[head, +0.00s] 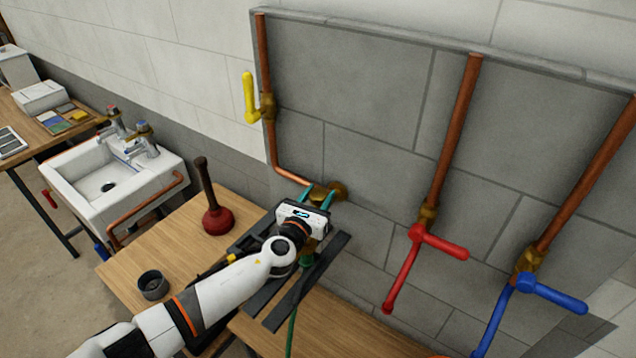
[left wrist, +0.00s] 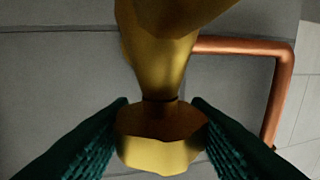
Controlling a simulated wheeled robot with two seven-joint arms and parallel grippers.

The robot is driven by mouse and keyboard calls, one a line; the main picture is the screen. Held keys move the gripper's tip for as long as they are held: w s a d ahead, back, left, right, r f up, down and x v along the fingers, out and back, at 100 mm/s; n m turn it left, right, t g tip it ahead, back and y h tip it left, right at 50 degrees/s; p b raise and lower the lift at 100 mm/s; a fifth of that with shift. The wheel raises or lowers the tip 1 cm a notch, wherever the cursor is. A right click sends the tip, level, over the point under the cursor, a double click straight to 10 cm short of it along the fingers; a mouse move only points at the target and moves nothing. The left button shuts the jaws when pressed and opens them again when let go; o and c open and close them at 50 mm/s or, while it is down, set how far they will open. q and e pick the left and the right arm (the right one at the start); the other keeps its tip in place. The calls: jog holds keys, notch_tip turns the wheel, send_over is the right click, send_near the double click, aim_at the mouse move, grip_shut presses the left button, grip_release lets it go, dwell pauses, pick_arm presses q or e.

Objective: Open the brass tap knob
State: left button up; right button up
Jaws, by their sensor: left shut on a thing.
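The brass tap (head: 338,191) sits on the wall at the lower end of the left copper pipe. My left gripper (head: 317,195) reaches it from the front, its teal fingers on either side of the knob. In the left wrist view the faceted brass knob (left wrist: 160,150) lies between the two dark teal fingers, which are shut on it. The narrower brass neck (left wrist: 160,75) runs upward from the knob. In the head view the gripper body partly hides the tap. My right gripper is not in view.
A yellow lever valve (head: 250,97) is above on the same pipe. Red (head: 438,243) and blue (head: 550,293) handled valves are to the right. A plunger (head: 217,218) and a dark cup (head: 153,285) stand on the wooden bench (head: 185,255). A white sink (head: 75,175) is at left.

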pick_arm(q)
jog(key=n+t+y, duration=0.1)
jog(key=n+y, duration=0.1)
jog(key=y, duration=0.1)
jog(key=shift+d, duration=0.1)
jog(key=n+y, duration=0.2)
jog(key=y, duration=0.2)
jog(key=shift+f+n+t, duration=0.1)
jog(key=shift+n+t, duration=0.2)
jog(key=shift+n, duration=0.1)
jog(key=n+y+b, duration=0.2)
jog(key=y, duration=0.1)
jog(key=shift+f+y, duration=0.1)
jog(key=shift+y, duration=0.3)
jog(key=n+g+y+b, duration=0.1)
jog(key=y, duration=0.1)
jog(key=shift+n+y+b, duration=0.35)
jog(key=shift+n+y, duration=0.05)
jog(key=shift+r+n+y+b, duration=0.2)
jog(key=shift+n+y+b, duration=0.1)
jog(key=shift+n+y, duration=0.1)
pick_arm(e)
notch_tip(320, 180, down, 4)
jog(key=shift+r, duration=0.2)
pick_arm(q)
jog(key=shift+g, duration=0.3)
jog(key=o, duration=1)
jog(key=shift+c, duration=0.2)
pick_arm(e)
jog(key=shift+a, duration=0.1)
